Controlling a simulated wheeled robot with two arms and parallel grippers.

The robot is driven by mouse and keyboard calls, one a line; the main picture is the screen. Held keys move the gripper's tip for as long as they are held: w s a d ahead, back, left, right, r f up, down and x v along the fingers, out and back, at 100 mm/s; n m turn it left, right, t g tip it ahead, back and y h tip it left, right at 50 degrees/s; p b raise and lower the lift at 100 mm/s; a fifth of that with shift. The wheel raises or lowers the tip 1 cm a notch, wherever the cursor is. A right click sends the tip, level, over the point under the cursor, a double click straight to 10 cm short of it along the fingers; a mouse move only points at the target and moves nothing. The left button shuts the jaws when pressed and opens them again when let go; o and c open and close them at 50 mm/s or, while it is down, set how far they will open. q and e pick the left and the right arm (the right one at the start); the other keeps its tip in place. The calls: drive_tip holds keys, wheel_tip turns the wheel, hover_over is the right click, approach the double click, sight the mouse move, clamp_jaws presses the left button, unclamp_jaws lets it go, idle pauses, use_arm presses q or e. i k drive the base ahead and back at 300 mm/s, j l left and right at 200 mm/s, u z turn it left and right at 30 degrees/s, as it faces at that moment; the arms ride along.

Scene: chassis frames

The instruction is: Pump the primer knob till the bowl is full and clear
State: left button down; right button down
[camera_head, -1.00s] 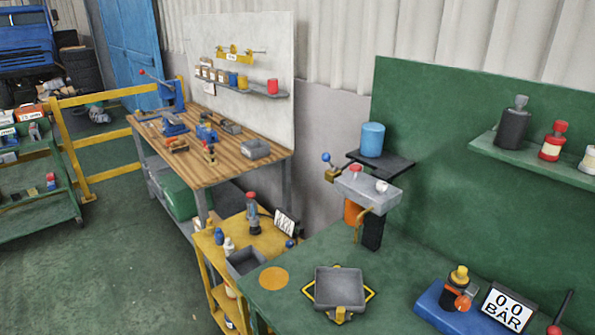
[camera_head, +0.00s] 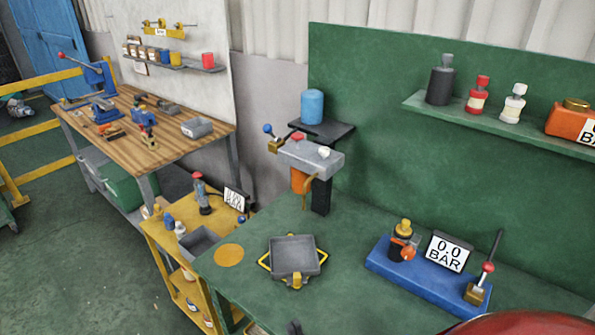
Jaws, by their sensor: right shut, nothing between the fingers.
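A grey filter head (camera_head: 312,157) is mounted on a black post at the back left of the green bench. A white knob (camera_head: 323,152) sits on its top, with a small red part (camera_head: 297,136) behind it to the left. An orange bowl (camera_head: 299,181) hangs under the head; its fill level and clarity are too small to tell. A blue-balled lever (camera_head: 267,129) on a brass valve is at the head's left. My right gripper (camera_head: 294,327) shows only as a dark tip at the bottom edge, shut and empty, far in front of the head. My left gripper is out of view.
A blue canister (camera_head: 312,106) stands on a black shelf behind the head. A grey tray (camera_head: 294,257) lies on the green bench (camera_head: 345,295). A blue base (camera_head: 421,274) with a 0.0 BAR display (camera_head: 448,252) and red-knobbed lever stands right. A yellow cart (camera_head: 172,236) is left.

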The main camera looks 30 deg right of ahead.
sight(296, 136)
drive_tip(key=i+j, duration=0.1)
drive_tip(key=j+z, duration=0.15)
drive_tip(key=z, duration=0.2)
drive_tip(key=j+z, duration=0.1)
drive_tip(key=z, duration=0.25)
drive_tip(key=j+z, duration=0.15)
drive_tip(key=z, duration=0.2)
